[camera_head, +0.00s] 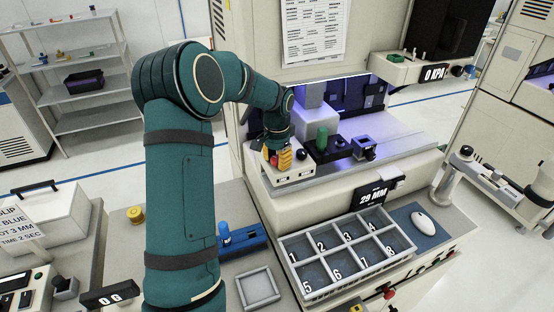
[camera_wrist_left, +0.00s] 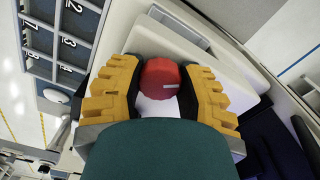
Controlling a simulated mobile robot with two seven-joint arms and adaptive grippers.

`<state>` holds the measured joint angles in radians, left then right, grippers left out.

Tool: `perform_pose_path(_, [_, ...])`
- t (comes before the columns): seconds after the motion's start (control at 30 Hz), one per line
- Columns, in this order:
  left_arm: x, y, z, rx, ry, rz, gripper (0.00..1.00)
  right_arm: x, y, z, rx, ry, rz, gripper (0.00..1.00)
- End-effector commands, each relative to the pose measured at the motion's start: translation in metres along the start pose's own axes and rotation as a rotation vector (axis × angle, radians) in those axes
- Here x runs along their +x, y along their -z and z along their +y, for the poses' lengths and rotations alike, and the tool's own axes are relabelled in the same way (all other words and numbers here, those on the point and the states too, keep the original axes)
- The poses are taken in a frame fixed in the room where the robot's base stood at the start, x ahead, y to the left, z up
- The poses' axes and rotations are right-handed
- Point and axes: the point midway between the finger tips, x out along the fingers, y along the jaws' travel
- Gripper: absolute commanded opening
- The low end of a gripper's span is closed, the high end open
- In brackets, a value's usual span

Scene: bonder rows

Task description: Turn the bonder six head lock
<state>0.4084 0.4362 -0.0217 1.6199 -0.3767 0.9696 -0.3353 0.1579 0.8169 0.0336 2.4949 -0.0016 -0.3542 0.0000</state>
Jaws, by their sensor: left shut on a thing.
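In the left wrist view a round red knob (camera_wrist_left: 160,78) with a short pale line on its face sits between my gripper's yellow ribbed fingers. My left gripper (camera_wrist_left: 160,88) is shut on this knob. In the head view my teal left arm reaches to the small white control box (camera_head: 292,179) on the machine's left side. There the left gripper (camera_head: 284,158) shows as small yellow fingers, with a bit of red beside them. The fingers and wrist hide most of the knob in the head view. My right gripper is not in view.
Close to the gripper are a green cylinder (camera_head: 322,138) and dark fixtures on the lit machine deck. In front are a numbered compartment tray (camera_head: 346,283), a "29 MM" display (camera_head: 373,195) and a white mouse (camera_head: 424,223). A blue-handled fixture (camera_head: 243,240) stands beside my arm.

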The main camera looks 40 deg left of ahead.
Motion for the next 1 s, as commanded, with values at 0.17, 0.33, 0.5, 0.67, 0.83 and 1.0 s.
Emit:
perform_pose_path(0.17, [-0.0001, 0.0, -0.0003, 0.164, 0.0, 0.001, 0.0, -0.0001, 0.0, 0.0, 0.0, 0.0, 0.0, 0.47])
perform_pose_path(0.33, [-0.0002, 0.0002, 0.0, 0.306, 0.0, 0.001, 0.0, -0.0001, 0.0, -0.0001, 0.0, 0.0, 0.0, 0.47])
perform_pose_path(0.5, [-0.0001, 0.0002, 0.0002, 0.421, 0.0, 0.001, 0.0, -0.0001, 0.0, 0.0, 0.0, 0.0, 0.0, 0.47])
perform_pose_path(0.67, [-0.0001, 0.0001, 0.0001, 0.496, 0.0, 0.0, 0.0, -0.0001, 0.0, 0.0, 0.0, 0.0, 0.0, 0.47])
perform_pose_path(0.83, [0.0, 0.0001, 0.0, 0.543, 0.0, 0.0, 0.0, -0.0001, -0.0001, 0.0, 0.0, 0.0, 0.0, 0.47])
perform_pose_path(1.0, [0.0, 0.0, 0.0001, 0.562, 0.0, 0.0, 0.0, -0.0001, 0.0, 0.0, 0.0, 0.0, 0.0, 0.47])
